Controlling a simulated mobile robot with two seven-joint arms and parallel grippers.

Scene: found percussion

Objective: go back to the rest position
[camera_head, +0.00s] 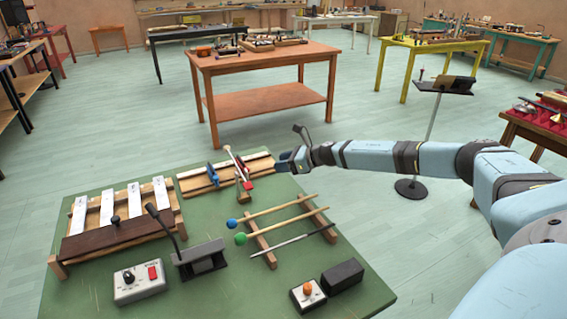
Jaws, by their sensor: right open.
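My right arm reaches in from the right. A rack (262,243) in front holds a blue-headed mallet (270,212), a green-headed mallet (278,226) and a grey rod (305,238). My left gripper is out of view.
A frame with several pale bars (121,206) lies at left. A grey stand with a microphone (200,259), a white switch box (138,284), an orange-knobbed box (307,295) and a black block (342,275) sit in front. A music stand (433,110) is beyond my arm.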

